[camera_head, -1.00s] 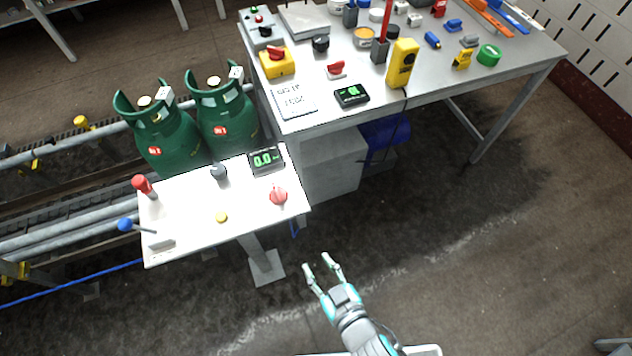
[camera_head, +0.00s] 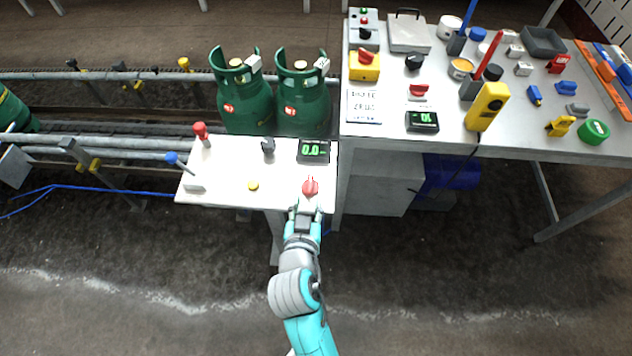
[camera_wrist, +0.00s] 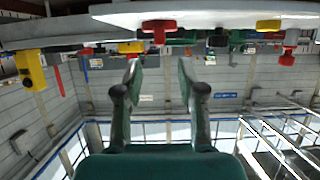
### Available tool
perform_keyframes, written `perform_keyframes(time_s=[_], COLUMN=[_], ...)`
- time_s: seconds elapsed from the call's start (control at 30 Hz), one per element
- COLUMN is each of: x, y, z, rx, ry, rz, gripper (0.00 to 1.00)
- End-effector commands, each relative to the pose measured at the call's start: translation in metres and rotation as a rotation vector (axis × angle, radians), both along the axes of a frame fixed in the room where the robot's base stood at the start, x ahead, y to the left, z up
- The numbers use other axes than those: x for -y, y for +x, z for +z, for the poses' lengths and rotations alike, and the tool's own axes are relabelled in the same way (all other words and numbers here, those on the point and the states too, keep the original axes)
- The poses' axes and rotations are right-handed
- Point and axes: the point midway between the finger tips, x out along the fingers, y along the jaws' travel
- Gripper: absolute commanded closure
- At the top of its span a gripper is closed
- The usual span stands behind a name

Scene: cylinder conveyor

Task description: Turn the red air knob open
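A red knob (camera_head: 311,186) sits near the front right corner of the small white panel (camera_head: 225,196). My gripper (camera_head: 306,207) is just in front of this knob, at the panel's front edge. The wrist view looks upside down: the panel is at the top, and the red knob (camera_wrist: 158,28) hangs beyond the fingertips. My gripper (camera_wrist: 160,66) is open there, with an empty gap between its fingers. The knob is not between the fingers. Contact cannot be told in the head view. Other red knobs are on the large table (camera_head: 419,90) and a yellow box (camera_head: 366,73).
The panel also holds a digital display (camera_head: 314,151), a black knob (camera_head: 268,146), a yellow button (camera_head: 253,186), a red-topped lever (camera_head: 201,131) and a blue-handled lever (camera_head: 173,159). Green gas cylinders (camera_head: 245,104) stand behind. The large table (camera_head: 445,137) is at right.

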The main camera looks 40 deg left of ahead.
Motion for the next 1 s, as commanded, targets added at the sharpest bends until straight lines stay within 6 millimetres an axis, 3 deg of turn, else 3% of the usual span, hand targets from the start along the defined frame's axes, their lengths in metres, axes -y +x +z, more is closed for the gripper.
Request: perform_keyframes(time_s=[0.43, 0.9, 0.93, 1.0], x=[-0.034, -0.041, -0.041, -0.041], y=[0.058, 0.068, 0.068, 0.068], z=[-0.028, -0.033, -0.033, -0.033], rx=[0.001, 0.001, 0.001, 0.001], ry=[0.000, 0.000, 0.000, 0.000], rz=[-0.002, -0.001, -0.001, -0.001], gripper=[0.60, 0.60, 0.63, 0.80])
